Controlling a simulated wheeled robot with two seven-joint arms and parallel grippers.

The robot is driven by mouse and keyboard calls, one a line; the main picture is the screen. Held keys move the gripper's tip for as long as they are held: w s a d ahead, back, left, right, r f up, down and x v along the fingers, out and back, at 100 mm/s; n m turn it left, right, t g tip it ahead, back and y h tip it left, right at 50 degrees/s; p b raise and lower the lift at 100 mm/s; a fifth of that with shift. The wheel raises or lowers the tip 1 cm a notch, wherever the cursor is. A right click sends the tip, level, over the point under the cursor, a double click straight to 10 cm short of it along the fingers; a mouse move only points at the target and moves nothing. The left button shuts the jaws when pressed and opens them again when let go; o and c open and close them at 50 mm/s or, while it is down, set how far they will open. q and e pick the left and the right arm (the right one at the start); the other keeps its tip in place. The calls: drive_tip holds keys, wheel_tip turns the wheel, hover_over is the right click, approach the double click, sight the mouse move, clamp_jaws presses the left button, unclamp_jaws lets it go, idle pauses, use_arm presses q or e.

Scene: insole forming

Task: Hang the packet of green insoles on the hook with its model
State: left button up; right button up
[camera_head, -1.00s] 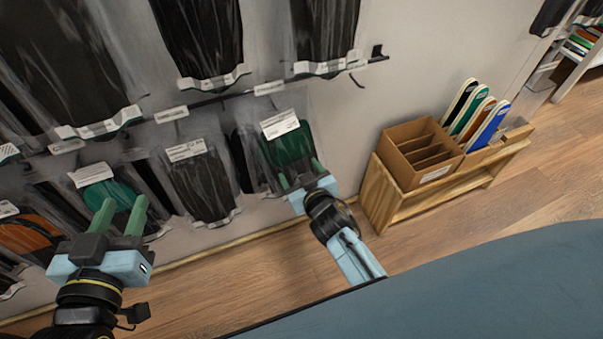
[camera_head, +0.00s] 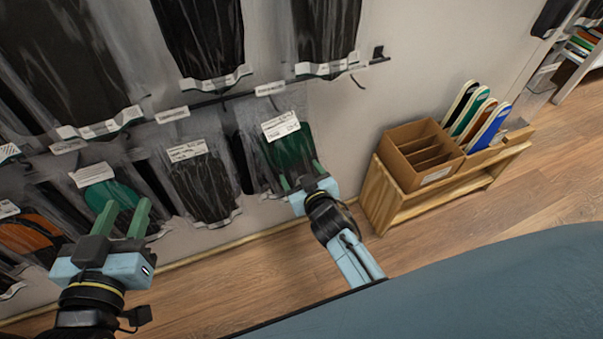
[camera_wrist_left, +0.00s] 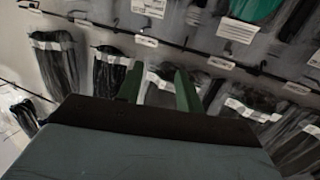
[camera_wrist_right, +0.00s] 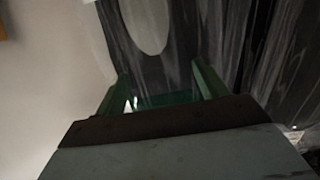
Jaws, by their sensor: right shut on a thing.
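My right gripper (camera_head: 302,178) is shut on the packet of green insoles (camera_head: 290,152), a clear bag with a white label at its top. It holds the packet by its lower part, close to the wall rack. Green also shows between the fingers in the right wrist view (camera_wrist_right: 165,99). I cannot tell whether the packet's top is on a hook. Another green insole packet (camera_head: 113,197) hangs further left on the lower row. My left gripper (camera_head: 125,218) is open and empty in front of it; its spread fingers also show in the left wrist view (camera_wrist_left: 160,88).
A dark packet (camera_head: 203,188) hangs left of the held one, and an orange one (camera_head: 28,238) hangs at far left. Large black packets (camera_head: 203,40) hang above. A wooden bench (camera_head: 400,205) with a cardboard box (camera_head: 415,160) and colored insoles (camera_head: 470,112) stands at right.

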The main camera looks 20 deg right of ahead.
drive_tip(key=o, duration=1.1)
use_arm(q)
drive_tip(key=shift+w+r, duration=0.1)
drive_tip(key=shift+r, duration=0.1)
use_arm(e)
drive_tip(key=shift+s, duration=0.1)
use_arm(q)
drive_tip(key=s+a+f+g+y+p, duration=0.2)
drive_tip(key=s+a+f+g, duration=0.1)
drive_tip(key=s+f+g, duration=0.3)
drive_tip(key=s+a+f+g+y+p, duration=0.1)
drive_tip(key=s+a+f+g+p, duration=0.2)
drive_tip(key=s+f+g, duration=0.3)
drive_tip(key=shift+s+a+f+n+y, duration=0.4)
drive_tip(key=shift+s+a+f, duration=0.05)
drive_tip(key=shift+f, duration=0.55)
use_arm(e)
drive_tip(key=v, duration=1.3)
